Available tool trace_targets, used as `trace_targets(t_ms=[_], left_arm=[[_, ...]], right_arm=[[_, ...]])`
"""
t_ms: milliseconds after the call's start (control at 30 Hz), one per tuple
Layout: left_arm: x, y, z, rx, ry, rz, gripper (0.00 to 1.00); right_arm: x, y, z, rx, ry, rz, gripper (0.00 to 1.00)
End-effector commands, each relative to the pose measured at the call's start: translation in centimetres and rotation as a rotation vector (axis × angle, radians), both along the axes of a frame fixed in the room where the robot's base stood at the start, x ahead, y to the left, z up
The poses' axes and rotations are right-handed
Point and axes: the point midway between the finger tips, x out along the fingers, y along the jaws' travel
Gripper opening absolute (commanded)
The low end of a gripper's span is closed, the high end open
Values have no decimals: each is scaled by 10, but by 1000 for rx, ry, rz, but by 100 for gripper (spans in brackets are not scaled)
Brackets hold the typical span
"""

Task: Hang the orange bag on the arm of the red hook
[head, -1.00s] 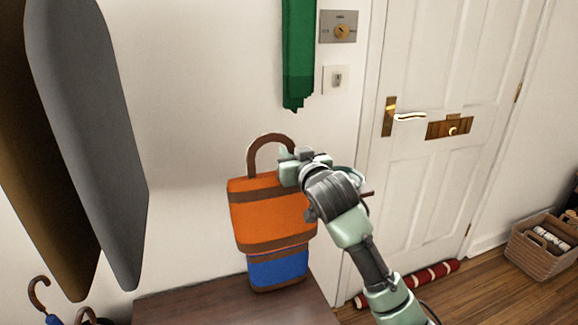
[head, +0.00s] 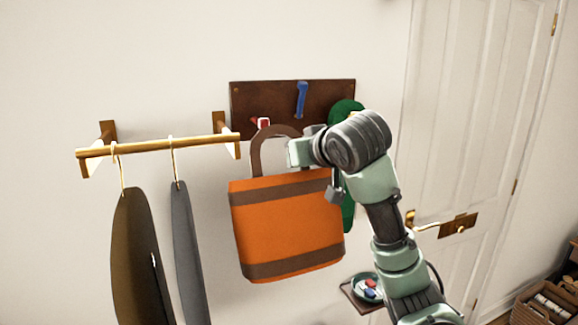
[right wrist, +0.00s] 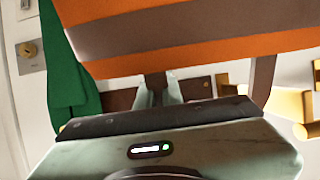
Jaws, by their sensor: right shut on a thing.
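The orange bag (head: 287,228) with brown bands hangs upright from my right gripper (head: 296,152), which is shut on its brown handle (head: 257,155). In the right wrist view the bag (right wrist: 190,60) fills the top, with my right gripper's fingers (right wrist: 160,92) below it. The red hook (head: 263,123) is on a dark wall board (head: 248,98), just above the top left of the handle loop. I cannot tell whether the handle touches the hook; the bag and arm cover the board's lower part. My left gripper is not in view.
A blue hook (head: 301,98) sits right of the red one. A green cloth (head: 347,108) hangs at the board's right end, partly behind my arm. A brass rail (head: 160,146) with dark hanging garments is on the left. A small dish (head: 366,288) is low right.

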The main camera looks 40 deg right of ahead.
Motion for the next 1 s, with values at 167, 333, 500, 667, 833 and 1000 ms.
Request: trace_targets(t_ms=[167, 333, 500, 667, 833, 1000], left_arm=[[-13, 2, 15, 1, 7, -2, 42], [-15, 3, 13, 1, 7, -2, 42], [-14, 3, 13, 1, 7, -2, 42], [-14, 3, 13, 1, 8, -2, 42], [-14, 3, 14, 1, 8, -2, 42], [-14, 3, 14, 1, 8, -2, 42]], right_arm=[[-8, -2, 27, 5, 14, -3, 0], [-6, -3, 27, 6, 19, -2, 0], [2, -5, 25, 8, 20, -1, 0], [12, -7, 24, 7, 20, -1, 0], [21, -9, 24, 7, 19, -1, 0], [31, -12, 23, 7, 18, -2, 0]])
